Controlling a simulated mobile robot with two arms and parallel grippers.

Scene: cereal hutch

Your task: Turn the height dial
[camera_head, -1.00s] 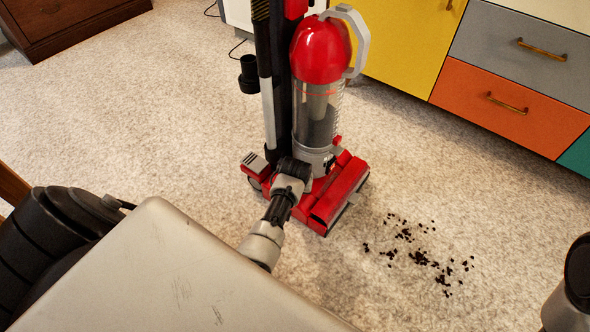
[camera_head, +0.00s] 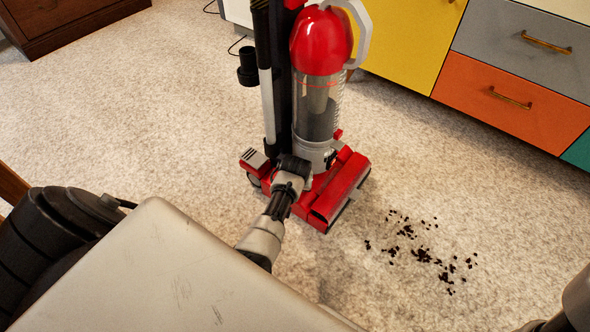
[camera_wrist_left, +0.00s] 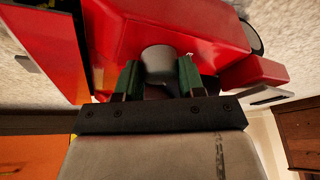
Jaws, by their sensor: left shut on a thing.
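A red upright vacuum cleaner (camera_head: 322,45) stands on the carpet, with a clear canister and a red floor head (camera_head: 341,188). The floor head also fills the top of the left wrist view (camera_wrist_left: 205,30). There, a short pale grey round dial (camera_wrist_left: 158,60) sits on the red housing between the green-padded fingers of my left gripper (camera_wrist_left: 157,78). The fingers are shut on its sides. In the head view my left gripper (camera_head: 294,168) is at the floor head, below the canister, and hides the dial. Only part of my right arm shows at the bottom right edge.
Dark crumbs (camera_head: 424,255) lie on the carpet right of the floor head. Yellow, grey and orange cabinet fronts (camera_head: 510,100) stand at the back right. A dark wooden cabinet (camera_head: 70,20) is at the back left. Open carpet lies left of the vacuum.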

